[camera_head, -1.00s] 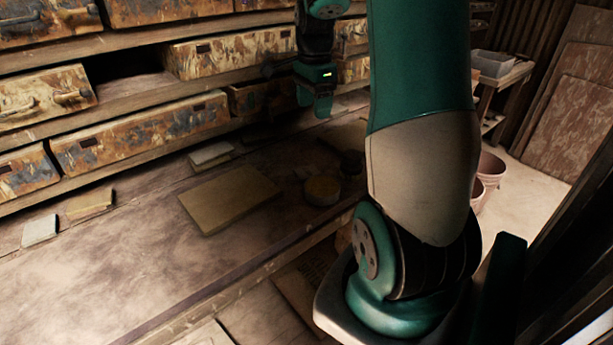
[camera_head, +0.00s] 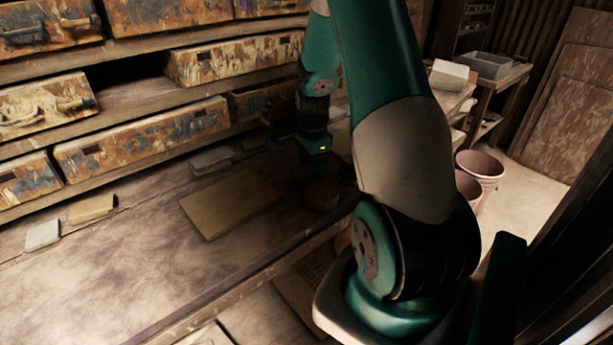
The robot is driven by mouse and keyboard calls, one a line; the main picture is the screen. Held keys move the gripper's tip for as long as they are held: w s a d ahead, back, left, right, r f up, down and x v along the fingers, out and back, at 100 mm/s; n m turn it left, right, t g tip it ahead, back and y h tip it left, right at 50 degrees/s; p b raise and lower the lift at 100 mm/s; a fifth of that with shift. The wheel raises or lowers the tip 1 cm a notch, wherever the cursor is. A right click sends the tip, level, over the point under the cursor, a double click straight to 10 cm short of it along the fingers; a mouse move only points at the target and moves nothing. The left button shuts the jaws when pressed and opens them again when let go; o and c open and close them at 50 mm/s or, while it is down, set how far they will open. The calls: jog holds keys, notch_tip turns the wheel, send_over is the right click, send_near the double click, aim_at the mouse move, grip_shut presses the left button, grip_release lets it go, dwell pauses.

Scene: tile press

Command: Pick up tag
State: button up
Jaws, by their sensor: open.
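I cannot tell for sure which thing is the tag. Small flat pieces lie along the back of the bench: a pale one (camera_head: 42,235) at far left, a tan one (camera_head: 92,208) beside it, and a greyish one (camera_head: 210,160) behind the board. My gripper (camera_head: 316,176) points down over the right part of the bench, just above or behind a round tin (camera_head: 322,196). Its fingers are dark and hard to make out; it is open, and I see nothing held. My arm hides the bench's right end.
A flat yellowish-brown board (camera_head: 230,204) lies on the wooden bench (camera_head: 150,265), left of my gripper. Stained drawers (camera_head: 140,138) line the shelves behind. Buckets (camera_head: 480,168) stand on the floor at right. The bench's front left is clear.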

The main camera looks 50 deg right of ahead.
jog(key=shift+f, duration=1.05)
jog(key=shift+s, duration=0.1)
jog(key=shift+c, duration=0.2)
jog(key=shift+f, duration=0.15)
jog(key=c, duration=0.7)
jog(key=shift+a, duration=0.1)
notch_tip(320, 180, up, 10)
jog(key=shift+r+b, duration=0.2)
jog(key=shift+b, duration=0.25)
